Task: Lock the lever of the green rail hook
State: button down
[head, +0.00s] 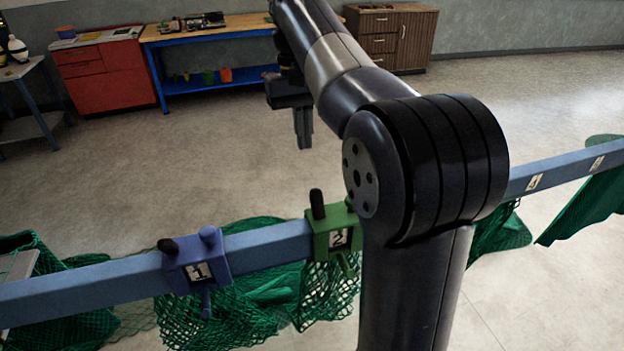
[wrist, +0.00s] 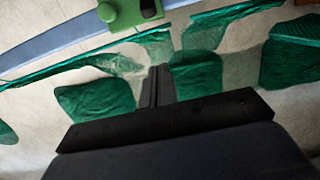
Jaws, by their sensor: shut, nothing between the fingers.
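The green rail hook (head: 338,232), labelled 2, sits on the blue rail (head: 268,245) left of my arm. Its lever, with a black grip (head: 317,204), stands nearly upright at the hook's left side in the head view. My gripper (head: 303,140) is shut and empty, fingers pointing down, above and beyond the rail and apart from the hook. In the wrist view the green hook (wrist: 122,12) is at the top edge, with a dark part of it (wrist: 149,9) cut off by the frame. My shut fingers (wrist: 158,75) are below it there. My arm hides part of the rail.
A blue hook (head: 196,265) labelled 1, its black-gripped lever (head: 168,246) leaning left, sits left of the green one. Green netting (head: 255,300) hangs below the rail. A workbench (head: 212,38), red cabinet (head: 103,72) and brown cabinet (head: 392,38) stand far back. The floor between is clear.

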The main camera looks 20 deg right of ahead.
aim_at(317, 204)
notch_tip(317, 204, down, 9)
jog(key=s, duration=0.2)
jog(key=s+r+p, duration=0.1)
jog(key=s+r, duration=0.1)
jog(key=s, duration=0.1)
jog(key=shift+r, duration=0.25)
jog(key=shift+s+t+b, duration=0.1)
jog(key=shift+t+b, duration=0.4)
jog(key=shift+t, duration=0.2)
